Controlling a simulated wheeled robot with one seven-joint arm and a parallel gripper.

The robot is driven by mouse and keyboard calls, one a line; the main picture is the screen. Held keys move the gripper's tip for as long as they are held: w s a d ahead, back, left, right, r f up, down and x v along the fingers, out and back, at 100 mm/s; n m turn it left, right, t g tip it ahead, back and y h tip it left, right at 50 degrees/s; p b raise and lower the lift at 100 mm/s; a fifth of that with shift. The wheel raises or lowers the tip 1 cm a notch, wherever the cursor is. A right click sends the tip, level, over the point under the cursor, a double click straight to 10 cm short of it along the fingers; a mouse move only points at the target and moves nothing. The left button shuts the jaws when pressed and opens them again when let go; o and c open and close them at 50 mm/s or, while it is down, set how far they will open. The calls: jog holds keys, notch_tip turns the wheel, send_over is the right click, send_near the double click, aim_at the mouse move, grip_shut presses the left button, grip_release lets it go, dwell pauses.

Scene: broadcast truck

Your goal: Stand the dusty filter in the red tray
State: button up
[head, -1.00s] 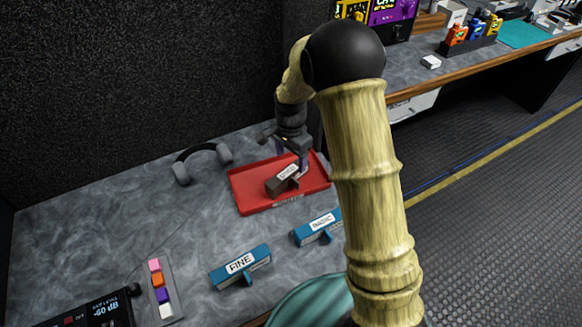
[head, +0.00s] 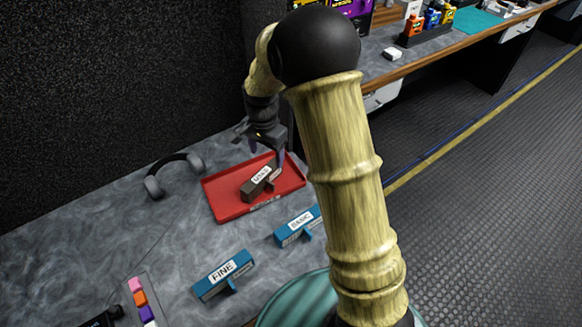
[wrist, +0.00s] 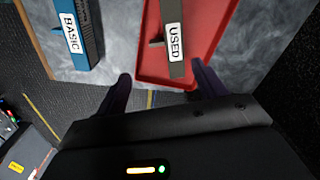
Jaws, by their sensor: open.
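The dusty filter (head: 258,184) is a grey-brown block with a white label reading USED. It stands in the red tray (head: 228,206) on the grey worktop. In the wrist view the filter (wrist: 173,55) shows inside the tray (wrist: 207,22), beyond the fingertips. My gripper (head: 267,150) is open and empty, above the tray's back side and apart from the filter. In the wrist view its two dark fingers (wrist: 160,80) are spread wide with nothing between them.
Blue filters labelled FINE (head: 224,275) and BASIC (head: 297,227) stand on the worktop in front of the tray. Headphones (head: 172,175) lie to its left. A strip of coloured blocks (head: 141,299) is at the front left. Bare worktop lies left of the FINE filter.

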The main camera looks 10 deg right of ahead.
jog(key=s+d+r+n+t, duration=0.1)
jog(key=s+d+n, duration=0.3)
jog(key=s, duration=0.5)
jog(key=s+d+r+n+t, duration=0.1)
jog(key=s+d+r+n, duration=0.3)
jog(key=s, duration=0.5)
jog(key=shift+s+d+r+n, duration=0.3)
jog(key=shift+s+d+n, duration=0.1)
jog(key=shift+d+n, duration=0.25)
jog(key=shift+c, duration=0.4)
